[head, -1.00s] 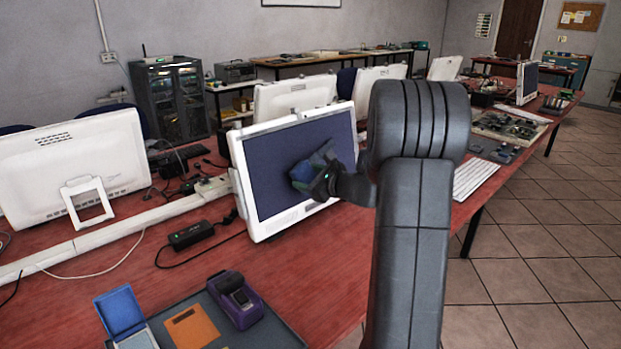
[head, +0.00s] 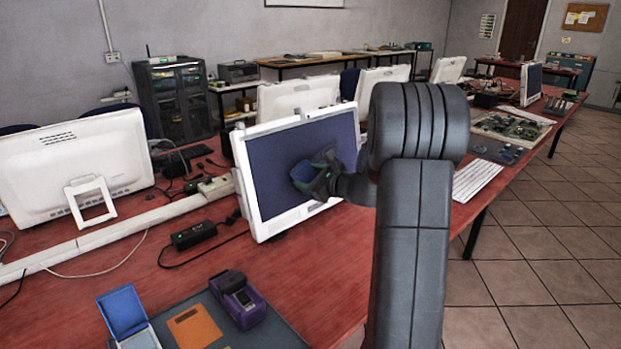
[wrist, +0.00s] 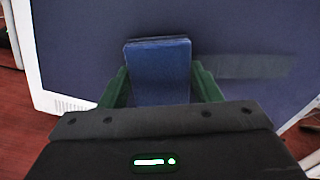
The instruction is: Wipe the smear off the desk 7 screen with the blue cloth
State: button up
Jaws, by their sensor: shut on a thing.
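The white-framed monitor (head: 268,150) with a dark blue screen stands tilted on the red desk in the middle of the head view. My gripper (head: 318,176) is in front of this screen, shut on the blue cloth (head: 302,177). In the wrist view, the folded blue cloth (wrist: 158,70) sits between the green fingers and is at or close against the screen (wrist: 85,40); contact is not certain. A greyish smear band (wrist: 250,66) lies on the screen just right of the cloth. No desk number is readable.
A black power brick (head: 194,235) with a cable lies left of the monitor. A mat with a purple device (head: 238,298) and an open blue box (head: 122,312) is at the front. Other white monitors (head: 75,165) stand left and behind. A white keyboard (head: 476,180) lies to the right.

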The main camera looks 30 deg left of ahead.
jog(key=shift+w+a+f, duration=0.1)
jog(key=shift+w+a, duration=0.1)
jog(key=shift+a, duration=0.3)
